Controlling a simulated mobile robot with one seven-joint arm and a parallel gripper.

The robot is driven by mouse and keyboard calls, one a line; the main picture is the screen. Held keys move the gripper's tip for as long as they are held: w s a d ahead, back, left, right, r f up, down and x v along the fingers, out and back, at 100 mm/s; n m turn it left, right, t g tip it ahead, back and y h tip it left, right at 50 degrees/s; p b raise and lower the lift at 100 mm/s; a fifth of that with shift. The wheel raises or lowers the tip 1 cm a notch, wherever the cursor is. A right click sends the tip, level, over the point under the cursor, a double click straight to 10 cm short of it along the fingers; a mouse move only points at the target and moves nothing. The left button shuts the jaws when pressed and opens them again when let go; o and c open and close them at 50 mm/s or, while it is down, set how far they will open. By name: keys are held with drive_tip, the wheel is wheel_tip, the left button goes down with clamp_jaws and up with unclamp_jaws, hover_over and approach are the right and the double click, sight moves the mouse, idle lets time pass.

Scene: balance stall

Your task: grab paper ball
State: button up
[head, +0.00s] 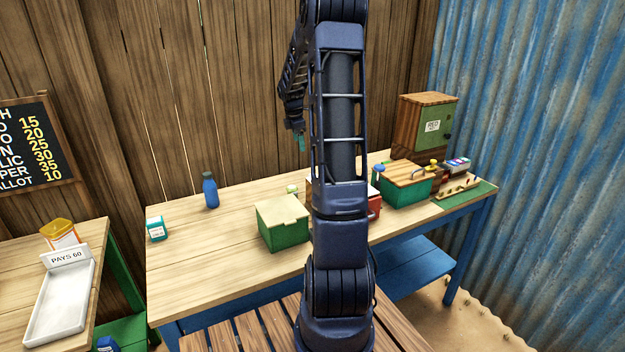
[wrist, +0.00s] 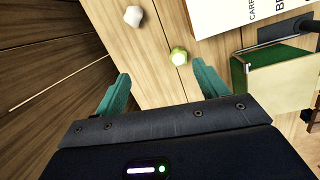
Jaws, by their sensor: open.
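In the wrist view, a white faceted ball (wrist: 133,15), which looks like crumpled paper, lies on the wooden table top near the top edge. A round pale-green and white object (wrist: 178,56) lies nearer to my gripper; it also shows behind the green box in the head view (head: 292,188). My gripper (wrist: 160,82) is open and empty, with its teal fingers apart above the table's back edge. The white ball is beyond the fingertips. In the head view my gripper (head: 300,138) is partly hidden by my arm, and I cannot make out the white ball.
A green box with a pale lid (head: 284,225) stands mid-table. A white lettered panel (wrist: 230,14) is beside the green object. A blue bottle (head: 210,190) and a teal carton (head: 156,229) stand left. A wooden cabinet (head: 428,122) and green crate (head: 405,190) stand right. A plank wall is behind.

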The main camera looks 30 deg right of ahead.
drive_tip(key=w+d+f+n, duration=0.1)
drive_tip(key=w+d+f, duration=0.1)
drive_tip(key=f, duration=0.1)
drive_tip(key=w+d+f+n, duration=0.1)
drive_tip(key=w+d+f, duration=0.1)
drive_tip(key=d+f, duration=0.1)
drive_tip(key=w+d+f+n, duration=0.2)
drive_tip(key=d+f, duration=0.1)
drive_tip(key=f, duration=0.2)
drive_tip(key=shift+w+d+f+g+y, duration=0.1)
drive_tip(key=shift+w+d+g+y, duration=0.1)
drive_tip(key=shift+d+g+y, duration=0.15)
drive_tip(key=f, duration=0.5)
drive_tip(key=shift+w+d+f, duration=0.1)
drive_tip(key=shift+d+f, duration=0.15)
drive_tip(key=shift+f, duration=0.1)
drive_tip(key=shift+w+d+f, duration=0.15)
drive_tip(key=shift+f, duration=0.65)
drive_tip(key=shift+w+d+f, duration=0.1)
drive_tip(key=shift+f, duration=0.75)
drive_tip(key=shift+w+d+f, duration=0.15)
drive_tip(key=shift+f, duration=0.65)
drive_tip(key=c, duration=1)
